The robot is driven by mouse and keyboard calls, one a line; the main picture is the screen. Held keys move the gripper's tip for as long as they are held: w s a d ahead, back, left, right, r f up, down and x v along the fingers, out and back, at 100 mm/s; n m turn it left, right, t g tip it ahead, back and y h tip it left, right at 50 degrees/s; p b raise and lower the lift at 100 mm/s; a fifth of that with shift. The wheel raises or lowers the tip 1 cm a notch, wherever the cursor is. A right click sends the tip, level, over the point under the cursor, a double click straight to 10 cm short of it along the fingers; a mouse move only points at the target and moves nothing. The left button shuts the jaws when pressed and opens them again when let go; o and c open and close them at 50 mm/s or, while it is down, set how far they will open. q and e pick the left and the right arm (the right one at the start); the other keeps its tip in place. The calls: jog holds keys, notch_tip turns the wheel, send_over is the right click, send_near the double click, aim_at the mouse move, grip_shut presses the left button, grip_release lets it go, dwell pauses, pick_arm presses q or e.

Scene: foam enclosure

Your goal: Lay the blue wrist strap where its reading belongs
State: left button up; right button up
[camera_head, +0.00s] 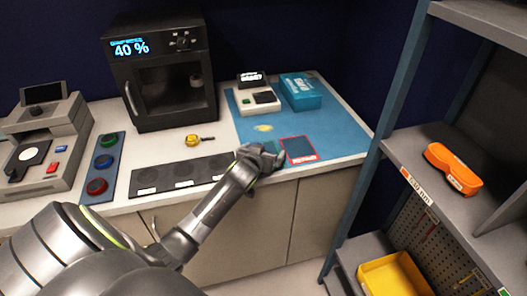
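My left arm reaches across the front of the counter, and its gripper (262,157) is at the front edge of the blue mat (342,130), just left of a dark red-outlined square (298,150). I cannot tell whether its fingers are open or shut, or whether they hold anything. I cannot make out the blue wrist strap for certain. A pale yellowish item (263,128) lies on the mat behind the gripper. A small device (255,101) with a dark plate stands behind it, below a lit display (251,77) too small to read. My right gripper is out of view.
A teal box (300,91) stands at the mat's back. A black cabinet (157,70) reads 40 %. A dark strip with round pads (182,175) and a panel with green, blue and red round parts (102,164) lie left. A shelf rack (455,190) with an orange case (452,169) stands right.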

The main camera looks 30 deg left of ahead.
pick_arm(q)
jog(key=shift+r, duration=0.2)
jog(key=v, duration=1.2)
jog(key=shift+b, duration=0.3)
